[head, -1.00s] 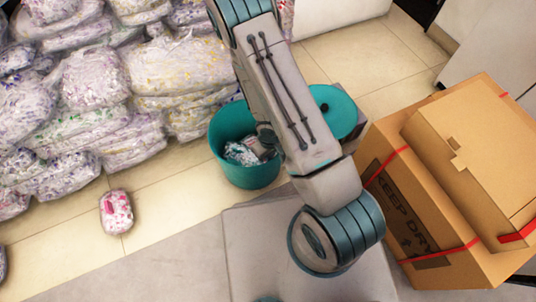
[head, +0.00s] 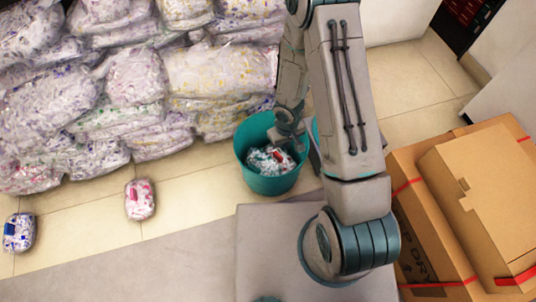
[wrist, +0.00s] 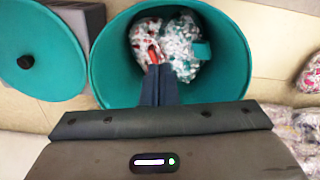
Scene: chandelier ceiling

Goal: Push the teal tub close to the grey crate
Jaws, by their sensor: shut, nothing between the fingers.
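The teal tub (head: 268,184) stands upright on the tiled floor, with bagged shredded bits inside. It also shows in the wrist view (wrist: 112,82). A grey crate (wrist: 92,20) is left of the tub in the wrist view, with a round teal lid (wrist: 38,58) on it. A narrow gap seems to lie between tub and crate. In the head view my arm hides nearly all of the crate. My gripper (wrist: 158,70) is shut and empty, its fingers over the tub's mouth; I cannot tell whether they touch it.
Stacked clear bags of shreds (head: 130,85) stand behind and left of the tub. Two small bags, one pink-marked (head: 140,200) and one blue-marked (head: 18,232), lie on the floor. Cardboard boxes (head: 490,190) with red straps stand at the right.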

